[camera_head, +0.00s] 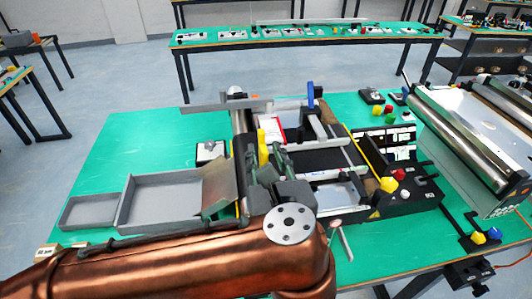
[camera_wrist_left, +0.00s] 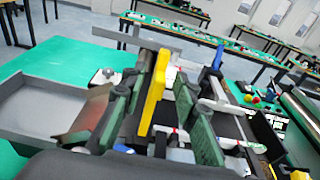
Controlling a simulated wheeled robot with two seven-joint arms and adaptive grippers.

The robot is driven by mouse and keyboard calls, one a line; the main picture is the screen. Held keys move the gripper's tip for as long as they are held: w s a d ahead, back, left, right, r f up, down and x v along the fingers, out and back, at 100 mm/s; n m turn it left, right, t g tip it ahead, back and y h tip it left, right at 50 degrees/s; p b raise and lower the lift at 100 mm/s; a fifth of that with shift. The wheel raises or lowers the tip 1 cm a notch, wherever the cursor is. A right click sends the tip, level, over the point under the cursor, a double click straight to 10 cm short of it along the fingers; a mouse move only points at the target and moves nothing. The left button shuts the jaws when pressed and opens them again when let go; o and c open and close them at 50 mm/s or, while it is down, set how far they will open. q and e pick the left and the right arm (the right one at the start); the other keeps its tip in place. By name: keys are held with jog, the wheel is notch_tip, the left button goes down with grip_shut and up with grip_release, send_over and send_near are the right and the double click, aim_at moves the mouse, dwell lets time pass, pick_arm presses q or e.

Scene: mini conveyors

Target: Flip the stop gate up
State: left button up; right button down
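The mini conveyor (camera_head: 330,160) stands on the green table, with a dark belt. A yellow upright bar (camera_head: 262,148), which may be the stop gate or its lever, rises at its left side. A blue upright lever (camera_head: 310,96) stands at its far end; I cannot tell which part is the gate. My left gripper (camera_head: 268,166) is low over the conveyor's near left side. In the left wrist view its green-padded fingers (camera_wrist_left: 168,122) are apart, with the yellow bar (camera_wrist_left: 153,92) between them or just beyond; contact is unclear. My right gripper is not in view.
Grey trays (camera_head: 165,200) and a sloped chute (camera_head: 219,188) lie left of the conveyor. A control panel (camera_head: 398,170) with coloured buttons is on its right. Another roller conveyor (camera_head: 470,130) stands farther right. The table's far left is clear.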

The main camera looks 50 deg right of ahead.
pick_arm(q)
jog(key=v, duration=1.1)
jog(key=shift+s+a, duration=0.25)
jog(key=shift+s, duration=0.05)
